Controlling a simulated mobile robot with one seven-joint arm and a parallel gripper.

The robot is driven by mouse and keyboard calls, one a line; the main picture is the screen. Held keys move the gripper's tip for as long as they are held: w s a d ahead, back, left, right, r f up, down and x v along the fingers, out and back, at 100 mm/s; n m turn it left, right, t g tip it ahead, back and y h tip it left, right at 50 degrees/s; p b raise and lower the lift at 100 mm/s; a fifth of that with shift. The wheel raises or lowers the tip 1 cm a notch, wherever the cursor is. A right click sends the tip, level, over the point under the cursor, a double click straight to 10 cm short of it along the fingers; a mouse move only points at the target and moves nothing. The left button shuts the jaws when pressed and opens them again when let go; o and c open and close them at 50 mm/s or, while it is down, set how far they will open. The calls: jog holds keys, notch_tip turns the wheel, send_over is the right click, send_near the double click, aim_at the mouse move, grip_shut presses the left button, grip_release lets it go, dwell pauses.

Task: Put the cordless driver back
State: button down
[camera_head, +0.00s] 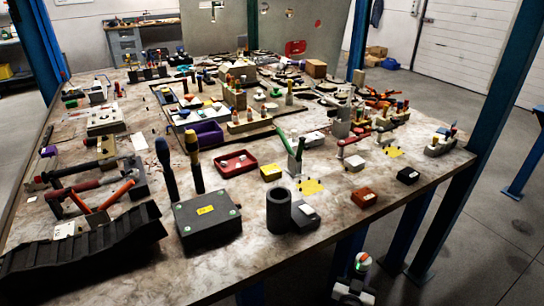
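I cannot pick out the cordless driver with certainty among the many tools on the workbench (240,270). A white and black shape with a green and orange top (362,264) shows below the front edge, cut off by the picture's bottom. It may be the end of my arm. No fingertips can be made out, and I cannot tell whether it holds anything.
A dark box (207,222) with two upright handled tools behind it, a black ridged ramp (80,245) and a red tray (236,163) crowd the front left. A blue post (490,100) rises at the right.

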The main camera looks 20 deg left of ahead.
jog(key=w+d+r+n+y+p, duration=0.1)
jog(key=w+r, duration=0.1)
jog(key=r, duration=1.2)
jog(key=w+r+y+p, duration=0.1)
jog(key=w+r, duration=0.1)
jog(key=r, duration=1.2)
jog(key=s+a+r+n+g+y+p, duration=0.1)
jog(key=s+a+r+n+g+y, duration=0.2)
jog(key=a+r+y, duration=0.3)
jog(key=s+a+r+n+g+y+p, duration=0.1)
jog(key=s+a+r+n+g+y, duration=0.2)
jog(key=a+r, duration=0.9)
jog(key=s+a+n+y, duration=0.2)
jog(key=a+n+y, duration=0.1)
jog(key=a, duration=0.5)
jog(key=shift+s+r+y, duration=0.15)
jog(key=shift+s+y, duration=0.15)
jog(key=shift+s, duration=0.05)
jog(key=shift+s+d, duration=0.15)
